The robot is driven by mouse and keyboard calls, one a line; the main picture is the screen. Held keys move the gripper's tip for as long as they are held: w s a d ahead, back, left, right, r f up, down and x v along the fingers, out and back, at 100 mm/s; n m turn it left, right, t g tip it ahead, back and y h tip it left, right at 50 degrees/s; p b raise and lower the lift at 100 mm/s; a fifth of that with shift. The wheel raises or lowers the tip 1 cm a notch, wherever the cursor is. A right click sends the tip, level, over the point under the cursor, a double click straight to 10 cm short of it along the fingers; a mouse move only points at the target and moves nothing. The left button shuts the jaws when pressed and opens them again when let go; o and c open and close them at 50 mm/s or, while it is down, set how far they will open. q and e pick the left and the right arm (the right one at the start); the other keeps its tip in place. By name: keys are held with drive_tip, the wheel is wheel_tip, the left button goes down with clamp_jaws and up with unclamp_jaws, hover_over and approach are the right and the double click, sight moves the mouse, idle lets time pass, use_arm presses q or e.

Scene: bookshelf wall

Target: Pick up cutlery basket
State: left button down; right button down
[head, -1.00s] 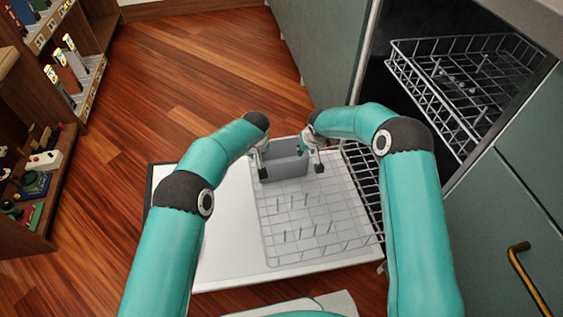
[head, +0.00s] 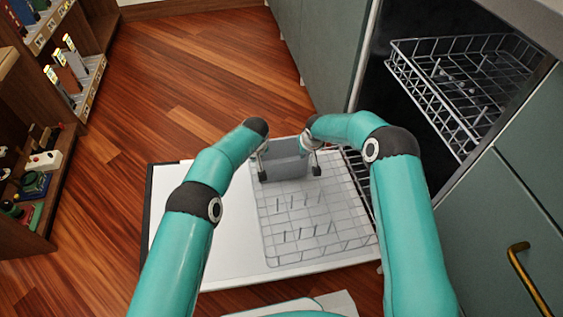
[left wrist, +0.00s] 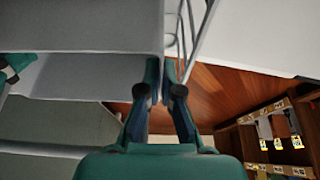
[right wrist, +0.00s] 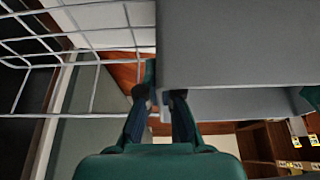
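The cutlery basket (head: 287,168) is a grey open-topped box at the far end of the lower dishwasher rack (head: 318,226) in the head view. My left gripper (head: 262,176) is at its left end, and my right gripper (head: 316,170) is at its right end. In the left wrist view, the fingers (left wrist: 163,85) are close together, one on each side of the basket wall (left wrist: 90,25). In the right wrist view, the fingers (right wrist: 163,92) also straddle the basket's edge (right wrist: 235,45). I cannot tell whether the basket's underside is clear of the rack.
The rack stands over the lowered white dishwasher door (head: 185,215). An upper wire rack (head: 455,85) sticks out of the dishwasher at the right. A shelf with toys (head: 40,170) stands at the left. The wooden floor (head: 215,65) beyond the basket is clear.

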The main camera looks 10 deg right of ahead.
use_arm(q)
drive_tip(key=shift+r, duration=0.2)
use_arm(e)
drive_tip(key=shift+r, duration=0.2)
